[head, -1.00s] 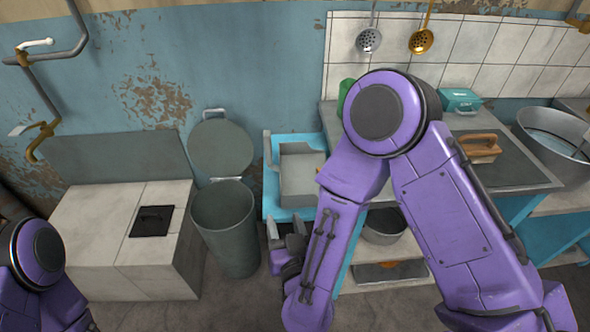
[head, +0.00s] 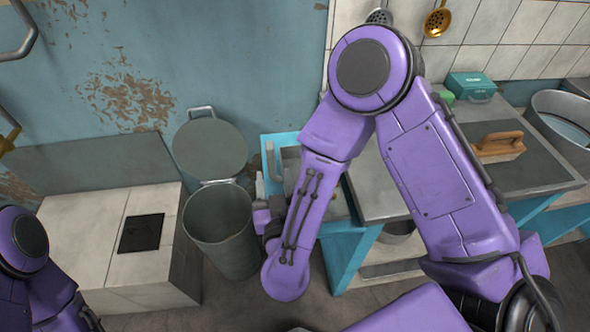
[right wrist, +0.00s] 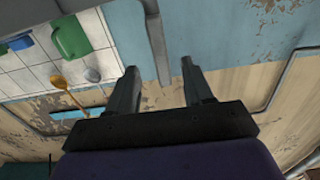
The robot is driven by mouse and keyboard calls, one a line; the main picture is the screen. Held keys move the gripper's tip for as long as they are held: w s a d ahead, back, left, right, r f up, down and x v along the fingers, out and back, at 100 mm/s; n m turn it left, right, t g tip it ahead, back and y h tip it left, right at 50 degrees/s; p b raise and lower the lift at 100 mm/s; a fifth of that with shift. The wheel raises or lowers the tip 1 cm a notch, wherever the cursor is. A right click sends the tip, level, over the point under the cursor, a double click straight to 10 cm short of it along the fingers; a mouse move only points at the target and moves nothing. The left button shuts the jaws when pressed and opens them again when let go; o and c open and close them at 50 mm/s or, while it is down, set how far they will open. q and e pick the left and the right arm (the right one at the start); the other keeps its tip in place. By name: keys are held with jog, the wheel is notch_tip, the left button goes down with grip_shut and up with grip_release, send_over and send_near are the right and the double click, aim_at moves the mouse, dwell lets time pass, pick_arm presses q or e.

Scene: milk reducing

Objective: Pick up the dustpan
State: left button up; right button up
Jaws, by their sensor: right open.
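A grey, shallow, pan-like piece (head: 290,165) with an upright grey handle-like bar (head: 270,160) sits at the blue stand. It may be the dustpan, but my right arm covers much of it and I cannot be sure. My right gripper (head: 262,192) is just in front of that bar, beside the bin, and is partly hidden by my forearm. In the right wrist view its two fingers (right wrist: 158,80) are apart with nothing gripped. A grey bar (right wrist: 155,40) shows beyond the gap between them. My left arm is at the lower left, its gripper out of frame.
A grey bin (head: 220,225) with a raised lid (head: 210,148) stands close left of my right gripper. A wooden-handled tool (head: 500,143) and a teal box (head: 472,87) are on the counter. A metal basin (head: 565,125) is at the far right.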

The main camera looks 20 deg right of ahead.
aim_at(272, 163)
jog(key=p+x, duration=0.2)
jog(key=x, duration=0.6)
jog(key=shift+r, duration=0.1)
jog(key=shift+w+d, duration=0.15)
jog(key=shift+w, duration=0.15)
grip_shut()
